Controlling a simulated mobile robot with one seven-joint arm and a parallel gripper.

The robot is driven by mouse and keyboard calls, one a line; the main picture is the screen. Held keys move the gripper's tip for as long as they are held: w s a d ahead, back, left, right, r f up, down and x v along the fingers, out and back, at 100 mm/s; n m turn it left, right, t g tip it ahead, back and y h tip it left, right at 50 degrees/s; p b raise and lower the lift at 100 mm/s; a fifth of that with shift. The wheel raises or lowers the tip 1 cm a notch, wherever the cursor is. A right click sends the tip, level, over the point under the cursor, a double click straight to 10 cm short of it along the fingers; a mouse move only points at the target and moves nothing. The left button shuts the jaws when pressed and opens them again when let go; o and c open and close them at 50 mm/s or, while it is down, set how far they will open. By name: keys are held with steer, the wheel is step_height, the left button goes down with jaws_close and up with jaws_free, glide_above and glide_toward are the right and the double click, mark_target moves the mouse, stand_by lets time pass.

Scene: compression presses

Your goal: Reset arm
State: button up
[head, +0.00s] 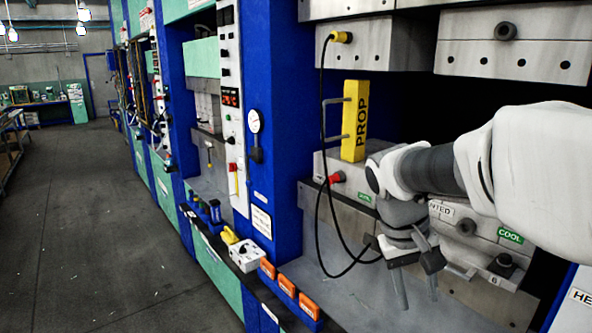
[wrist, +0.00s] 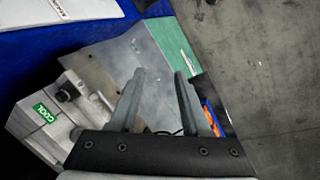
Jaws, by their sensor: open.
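My gripper (head: 418,288) hangs at the front of the right press opening in the head view, fingers pointing down. Its two grey fingers stand apart in the wrist view (wrist: 158,92), with nothing between them. A yellow block marked PROP (head: 355,121) stands upright on a metal block at the back of the opening, left of my gripper. A metal mold with a green COOL label (head: 480,238) lies behind and right of my gripper; a COOL block also shows at left in the wrist view (wrist: 42,120).
A black cable (head: 322,215) loops down left of my gripper. Orange boxes (head: 287,285) and a white control box (head: 246,255) line the front ledge. The upper platen (head: 515,55) overhangs the opening. Open floor (head: 90,220) lies to the left.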

steer(key=s+a+r+t+y, duration=0.1)
steer(key=s+a+t+y, duration=0.2)
steer(key=s, duration=1)
steer(key=shift+a+t+y, duration=0.3)
steer(key=shift+a+t, duration=0.9)
steer(key=shift+a, duration=0.3)
steer(key=shift+w, duration=0.1)
